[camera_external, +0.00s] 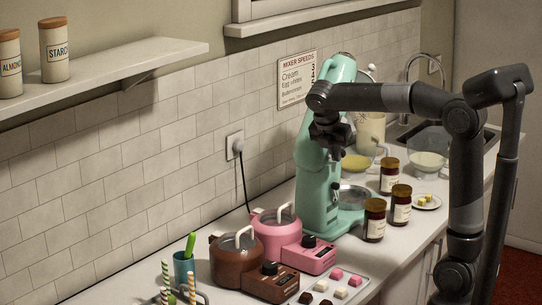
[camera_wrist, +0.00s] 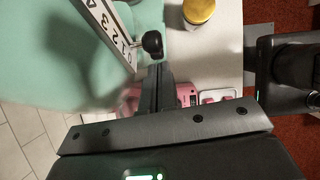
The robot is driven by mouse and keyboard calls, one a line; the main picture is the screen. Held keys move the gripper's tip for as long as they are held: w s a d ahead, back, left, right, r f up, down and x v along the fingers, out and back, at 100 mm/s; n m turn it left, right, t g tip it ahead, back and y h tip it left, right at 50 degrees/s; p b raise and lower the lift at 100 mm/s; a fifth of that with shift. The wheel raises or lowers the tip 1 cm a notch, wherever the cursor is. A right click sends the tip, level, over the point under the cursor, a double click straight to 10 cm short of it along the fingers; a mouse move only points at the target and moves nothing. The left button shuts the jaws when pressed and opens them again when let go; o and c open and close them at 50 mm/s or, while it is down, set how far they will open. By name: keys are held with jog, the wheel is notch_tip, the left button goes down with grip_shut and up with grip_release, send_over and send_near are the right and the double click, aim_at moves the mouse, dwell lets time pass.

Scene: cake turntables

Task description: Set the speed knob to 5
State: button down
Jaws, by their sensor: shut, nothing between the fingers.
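The mint green stand mixer (camera_external: 318,190) stands on the counter against the tiled wall. In the wrist view its body (camera_wrist: 45,45) fills the upper left. A pale strip with numbers (camera_wrist: 112,28) runs down it, with low digits at the lower end. A black rounded knob (camera_wrist: 152,43) sits beside that low end; its exact setting is unclear. My gripper (camera_wrist: 160,70) is shut and empty, its fingertips just below the knob; I cannot tell whether they touch. In the external view my gripper (camera_external: 332,138) is at the mixer's upper part and hides the knob.
A mixer speeds sign (camera_external: 297,78) hangs on the wall behind. Dark lidded jars (camera_external: 375,222) stand right of the mixer. A pink pot machine (camera_external: 275,235) and a brown one (camera_external: 235,262) stand in front. A metal bowl (camera_external: 352,195) sits at the mixer's base.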

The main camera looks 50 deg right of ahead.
jog(key=shift+d, duration=0.25)
jog(key=d+r, duration=0.5)
jog(key=r, duration=0.2)
dwell(0.4)
